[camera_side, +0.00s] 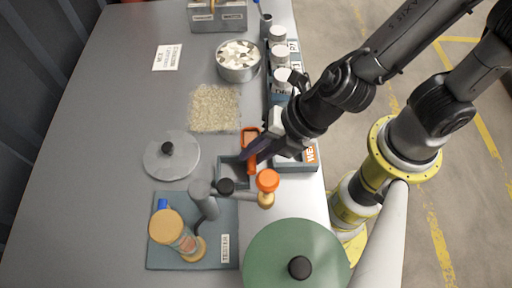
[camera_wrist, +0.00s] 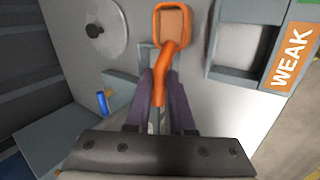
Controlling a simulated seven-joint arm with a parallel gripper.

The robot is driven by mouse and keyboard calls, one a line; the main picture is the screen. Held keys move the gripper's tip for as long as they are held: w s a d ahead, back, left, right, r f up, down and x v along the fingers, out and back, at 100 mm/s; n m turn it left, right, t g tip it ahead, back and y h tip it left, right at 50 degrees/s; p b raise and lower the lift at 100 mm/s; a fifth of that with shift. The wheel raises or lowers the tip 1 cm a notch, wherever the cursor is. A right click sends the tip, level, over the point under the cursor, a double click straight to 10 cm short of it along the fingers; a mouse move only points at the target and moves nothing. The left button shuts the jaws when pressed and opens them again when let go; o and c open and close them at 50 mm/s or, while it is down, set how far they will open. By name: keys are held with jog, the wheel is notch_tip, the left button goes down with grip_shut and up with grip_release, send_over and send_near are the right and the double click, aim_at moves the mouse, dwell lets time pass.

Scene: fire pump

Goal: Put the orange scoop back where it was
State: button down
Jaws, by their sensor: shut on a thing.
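The orange scoop (camera_side: 251,136) is in my gripper (camera_side: 250,156). In the wrist view the scoop (camera_wrist: 172,24) has a square-rimmed head pointing up the picture. Its handle runs down between the purple fingers of my gripper (camera_wrist: 160,80), which are shut on it. In the side view the scoop is over or beside a grey open compartment (camera_side: 231,174); I cannot tell its height. The tray (camera_side: 297,170) with the orange "WEAK" label stands to the right, and its compartment also shows in the wrist view (camera_wrist: 236,73).
A grey lid (camera_side: 171,156) with a black knob lies left. A grey tester stand (camera_side: 205,200) and a large green lid (camera_side: 270,260) are in front. A granule patch (camera_side: 214,108), a bowl of white pieces (camera_side: 238,73) and several white-capped jars (camera_side: 280,54) are behind.

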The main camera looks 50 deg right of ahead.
jog(key=c, duration=0.8)
grip_release()
jog(key=shift+r, duration=0.2)
